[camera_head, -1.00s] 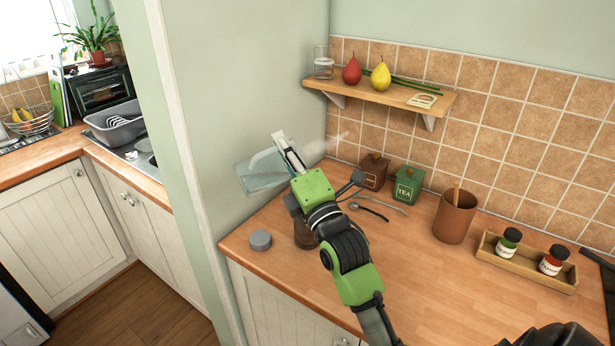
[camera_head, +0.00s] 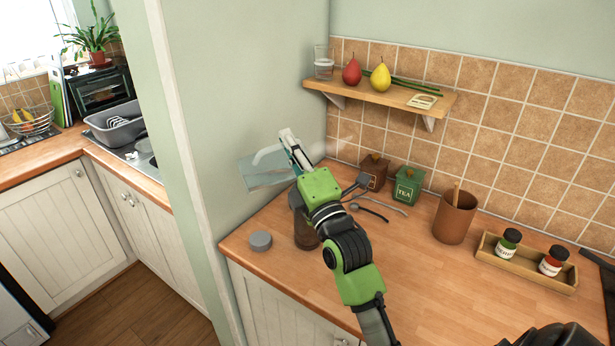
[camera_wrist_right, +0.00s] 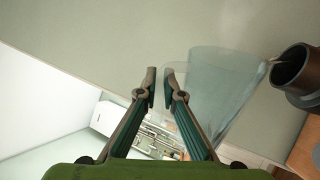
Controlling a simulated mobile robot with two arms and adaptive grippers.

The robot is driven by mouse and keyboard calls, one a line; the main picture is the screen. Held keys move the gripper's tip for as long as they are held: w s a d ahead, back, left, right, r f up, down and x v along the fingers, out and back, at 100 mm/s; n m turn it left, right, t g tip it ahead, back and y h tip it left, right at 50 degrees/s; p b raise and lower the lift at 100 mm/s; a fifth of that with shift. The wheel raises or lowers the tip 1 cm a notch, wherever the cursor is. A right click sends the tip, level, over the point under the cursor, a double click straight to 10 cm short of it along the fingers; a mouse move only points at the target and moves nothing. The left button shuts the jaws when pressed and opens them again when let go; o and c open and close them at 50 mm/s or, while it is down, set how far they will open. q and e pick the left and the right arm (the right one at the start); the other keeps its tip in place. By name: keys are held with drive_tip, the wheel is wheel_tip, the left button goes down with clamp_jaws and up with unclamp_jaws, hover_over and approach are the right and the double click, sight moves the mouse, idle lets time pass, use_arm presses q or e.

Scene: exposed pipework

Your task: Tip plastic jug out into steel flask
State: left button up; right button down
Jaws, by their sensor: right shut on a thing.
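The clear, bluish plastic jug (camera_head: 264,171) is held tilted above the counter's left end, by the wall. It also shows in the right wrist view (camera_wrist_right: 215,90). My right gripper (camera_head: 289,140) is shut on it; in the wrist view its fingertips (camera_wrist_right: 160,78) are close together at the jug's side. The flask (camera_head: 306,236), a dark brown cylinder, stands upright on the counter below my wrist, partly hidden by it. In the wrist view its open, dark mouth (camera_wrist_right: 291,66) is close to the jug's lip. Whether liquid is flowing I cannot tell. My left gripper is not in view.
A grey round lid (camera_head: 260,241) lies left of the flask. Spoons (camera_head: 370,210), a green tea tin (camera_head: 408,186), a brown canister (camera_head: 374,170) and a brown pot (camera_head: 455,217) stand or lie to the right. A shelf (camera_head: 385,93) hangs above. The front counter is clear.

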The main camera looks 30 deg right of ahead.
drive_tip(key=shift+s+a+r+m, duration=0.2)
drive_tip(key=shift+s+m, duration=0.1)
drive_tip(key=shift+s, duration=0.15)
idle(0.4)
